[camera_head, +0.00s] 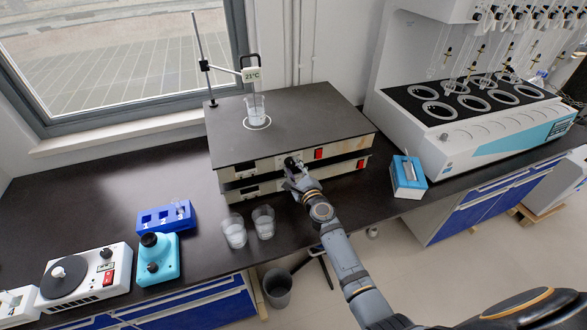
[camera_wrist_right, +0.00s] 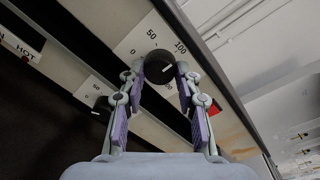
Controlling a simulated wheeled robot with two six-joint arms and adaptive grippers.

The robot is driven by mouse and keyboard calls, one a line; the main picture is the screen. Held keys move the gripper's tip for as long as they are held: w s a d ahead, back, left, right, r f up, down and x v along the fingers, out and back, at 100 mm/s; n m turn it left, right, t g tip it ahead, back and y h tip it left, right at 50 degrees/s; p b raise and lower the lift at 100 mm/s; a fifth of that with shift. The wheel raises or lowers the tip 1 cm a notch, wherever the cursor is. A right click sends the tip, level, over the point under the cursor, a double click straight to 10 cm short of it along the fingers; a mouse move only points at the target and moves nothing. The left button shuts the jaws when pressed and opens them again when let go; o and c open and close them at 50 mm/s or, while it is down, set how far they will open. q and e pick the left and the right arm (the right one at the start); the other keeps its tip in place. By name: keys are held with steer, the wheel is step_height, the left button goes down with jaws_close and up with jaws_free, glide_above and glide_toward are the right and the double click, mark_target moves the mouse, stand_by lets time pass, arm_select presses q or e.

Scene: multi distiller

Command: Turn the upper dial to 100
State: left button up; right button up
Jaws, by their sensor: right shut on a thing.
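The stacked hot plates, an upper one (camera_head: 255,164) and a lower one (camera_head: 240,191), stand mid-bench. The upper dial (camera_wrist_right: 158,66) is a black knob on a pale plate marked 0, 50 and 100. A small light mark shows on its right part; the exact reading is hard to tell. My right gripper (camera_head: 291,168) is at the front of the upper plate. In the wrist view its fingers (camera_wrist_right: 160,76) are shut on the upper dial, one on each side. The lower dial (camera_wrist_right: 101,104) is beside the left finger. My left gripper is not in view.
A beaker (camera_head: 255,104) stands on the upper plate beside a stand with a 21°C display (camera_head: 251,75). Two beakers (camera_head: 234,231) (camera_head: 264,222) stand at the bench front, left of my right arm. A blue-white box (camera_head: 408,177) stands to the right. Red switches (camera_head: 319,153) are right of the dials.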

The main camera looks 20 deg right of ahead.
stand_by(0.3)
steer(key=o, duration=1.1)
steer(key=shift+o, duration=0.2)
steer(key=s, duration=1.2)
steer(key=shift+d+r, duration=0.3)
steer(key=shift+d, duration=0.1)
